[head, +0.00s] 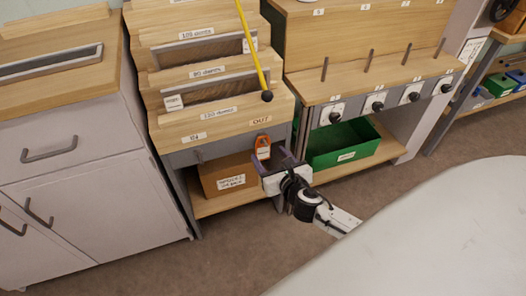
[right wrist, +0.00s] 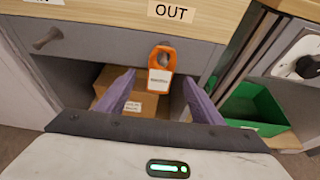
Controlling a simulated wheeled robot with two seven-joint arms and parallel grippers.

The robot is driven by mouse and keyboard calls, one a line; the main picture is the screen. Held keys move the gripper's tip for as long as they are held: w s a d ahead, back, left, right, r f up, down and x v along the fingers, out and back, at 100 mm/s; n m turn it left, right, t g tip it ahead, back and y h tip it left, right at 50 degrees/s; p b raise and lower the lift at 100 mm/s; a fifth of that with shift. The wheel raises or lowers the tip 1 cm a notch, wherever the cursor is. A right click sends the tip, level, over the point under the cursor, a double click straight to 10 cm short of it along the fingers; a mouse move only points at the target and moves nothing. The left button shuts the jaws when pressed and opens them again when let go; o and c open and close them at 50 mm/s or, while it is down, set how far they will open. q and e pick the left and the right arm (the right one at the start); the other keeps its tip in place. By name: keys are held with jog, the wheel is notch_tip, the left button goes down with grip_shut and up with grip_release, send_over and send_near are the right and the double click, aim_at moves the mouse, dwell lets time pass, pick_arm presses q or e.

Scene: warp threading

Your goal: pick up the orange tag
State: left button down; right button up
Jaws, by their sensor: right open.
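The orange tag (head: 263,147) has a white label and a hole near its top. It hangs at the front of the wooden bench, just below the "OUT" label. In the right wrist view the orange tag (right wrist: 161,68) is upright, ahead of and between the two purple fingers. My right gripper (head: 270,163) is open and empty, just below and in front of the tag in the head view. Its fingers also show in the right wrist view (right wrist: 160,88), apart from each other and not closed on the tag. My left gripper is not in view.
A cardboard box (head: 227,175) sits on the shelf below the tag. A green bin (head: 342,143) stands to the right under a bench with several knobs. A yellow rod (head: 252,45) with a black end slants above the bench. A grey cabinet (head: 85,185) stands at left.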

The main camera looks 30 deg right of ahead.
aim_at(263, 146)
jog(key=x, duration=0.1)
jog(key=b+x, duration=0.1)
jog(key=x, duration=0.3)
jog(key=shift+d+r, duration=0.15)
jog(key=shift+r, duration=0.1)
jog(key=c, duration=1.1)
